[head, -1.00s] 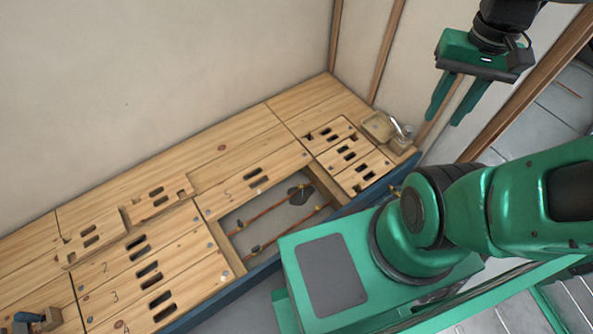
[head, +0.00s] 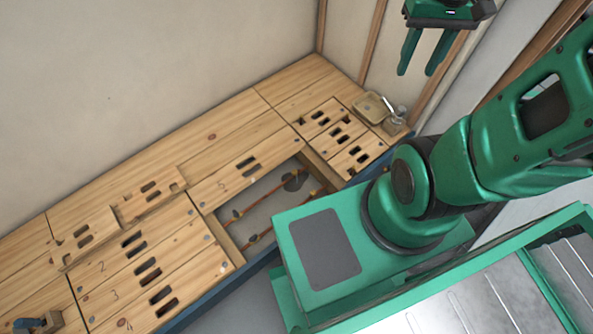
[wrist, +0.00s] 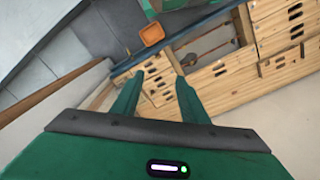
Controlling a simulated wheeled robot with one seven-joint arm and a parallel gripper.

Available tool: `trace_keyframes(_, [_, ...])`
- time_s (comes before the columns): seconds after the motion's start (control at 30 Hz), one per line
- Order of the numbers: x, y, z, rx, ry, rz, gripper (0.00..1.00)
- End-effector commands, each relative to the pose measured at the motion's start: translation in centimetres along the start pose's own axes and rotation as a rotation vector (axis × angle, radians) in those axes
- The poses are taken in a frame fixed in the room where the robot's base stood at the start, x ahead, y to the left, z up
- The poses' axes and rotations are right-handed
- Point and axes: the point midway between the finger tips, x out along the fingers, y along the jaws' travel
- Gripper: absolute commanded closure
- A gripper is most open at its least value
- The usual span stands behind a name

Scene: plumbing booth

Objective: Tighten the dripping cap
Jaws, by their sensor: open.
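An opening in the plank deck shows a grey floor (head: 262,212) with copper pipes (head: 252,203) running across it. A dark patch (head: 294,181), perhaps wet, lies by the far end of one pipe. Small fittings sit on the pipes, but they are too small to tell which is the dripping cap. My gripper (head: 417,70) is open and empty, high at the upper right, well away from the opening. In the wrist view my gripper (wrist: 157,75) has its fingers apart with nothing between them; the opening (wrist: 208,42) lies beyond them.
Slotted boards (head: 135,265) surround the opening. A beige tray (head: 368,104) and a shiny clear item (head: 398,114) stand at the deck's right end. A blue-and-wood tool (head: 38,322) lies at lower left. An orange square item (wrist: 152,34) shows in the wrist view. Walls close the back.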

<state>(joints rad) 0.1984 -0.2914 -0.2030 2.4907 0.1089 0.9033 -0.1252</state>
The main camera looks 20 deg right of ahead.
Motion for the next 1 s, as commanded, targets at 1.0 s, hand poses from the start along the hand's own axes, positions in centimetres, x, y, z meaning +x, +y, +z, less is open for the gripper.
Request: trace_keyframes(1.0, [29.5, -12.1, -23.6, -0.809, 0.115, -0.087, 0.6])
